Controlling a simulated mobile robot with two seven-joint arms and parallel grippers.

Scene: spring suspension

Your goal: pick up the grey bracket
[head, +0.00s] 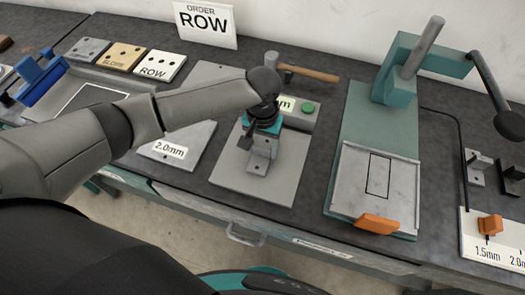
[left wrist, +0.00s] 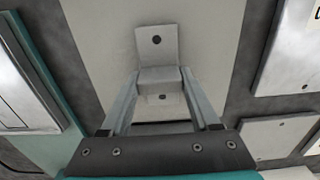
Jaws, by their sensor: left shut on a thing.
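The grey bracket (head: 262,154) is an L-shaped metal piece with a hole in each face, over the light grey plate (head: 226,171) in the middle of the bench. My left gripper (head: 261,136) comes down on it from above and is shut on its upper part. In the left wrist view the bracket (left wrist: 157,44) sits between the two fingers of my left gripper (left wrist: 158,80). I cannot tell whether the bracket touches the plate. My right gripper is not in view.
A hammer (head: 308,73) lies behind the plate, near a box with a green button (head: 308,107). A teal press (head: 361,121) with an orange handle (head: 377,223) stands to the right. A "2.0mm" plate (head: 177,150), a blue-handled tool (head: 40,79) and a ROW sign (head: 206,22) are left and behind.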

